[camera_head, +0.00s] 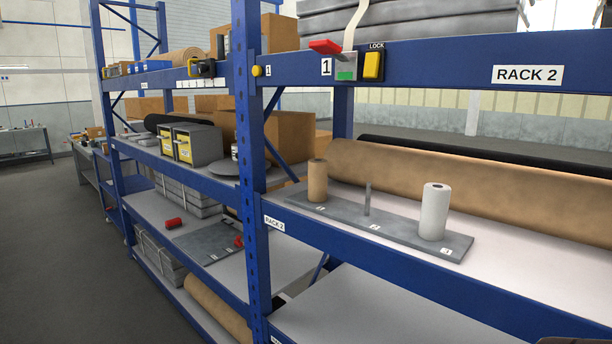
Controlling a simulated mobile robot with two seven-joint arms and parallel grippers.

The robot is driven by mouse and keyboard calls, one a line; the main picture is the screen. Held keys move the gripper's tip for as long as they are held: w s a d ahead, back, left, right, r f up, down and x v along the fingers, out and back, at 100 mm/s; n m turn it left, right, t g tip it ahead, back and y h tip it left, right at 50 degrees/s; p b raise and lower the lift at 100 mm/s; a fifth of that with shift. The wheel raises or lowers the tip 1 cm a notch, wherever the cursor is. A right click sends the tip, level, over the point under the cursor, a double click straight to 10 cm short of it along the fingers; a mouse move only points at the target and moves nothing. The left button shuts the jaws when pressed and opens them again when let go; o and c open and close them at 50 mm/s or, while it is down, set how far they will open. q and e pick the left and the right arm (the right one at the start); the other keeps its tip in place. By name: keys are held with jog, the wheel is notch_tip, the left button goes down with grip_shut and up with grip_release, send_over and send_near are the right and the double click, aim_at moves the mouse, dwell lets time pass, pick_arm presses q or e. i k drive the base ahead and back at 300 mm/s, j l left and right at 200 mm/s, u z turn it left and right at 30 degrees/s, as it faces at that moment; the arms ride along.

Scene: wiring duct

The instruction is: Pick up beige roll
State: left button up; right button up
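A small beige roll (317,182) stands upright at the left end of a grey board (345,214) on the middle shelf of the right-hand rack. The board also carries a bare thin grey peg (367,199) in its middle and a white roll (434,212) upright at its right end. The beige roll stands apart from both. Neither of my grippers shows in this view.
A blue upright (248,150) stands left of the board, and a blue beam (440,66) crosses above it. A large brown roll (480,185) lies behind the board. The white shelf (540,265) is bare at the front right.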

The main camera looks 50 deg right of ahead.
aim_at(316, 190)
jog(key=i+j+z, duration=0.1)
jog(key=i+z, duration=0.35)
jog(key=i+j+z, duration=0.3)
jog(key=z, duration=0.15)
jog(key=i+j+z, duration=0.25)
jog(key=z, duration=0.15)
jog(key=i+j+z, duration=0.25)
jog(key=z, duration=0.2)
jog(key=i+j+z, duration=0.15)
jog(key=j+z, duration=0.65)
jog(key=i+j, duration=0.05)
jog(key=j, duration=0.05)
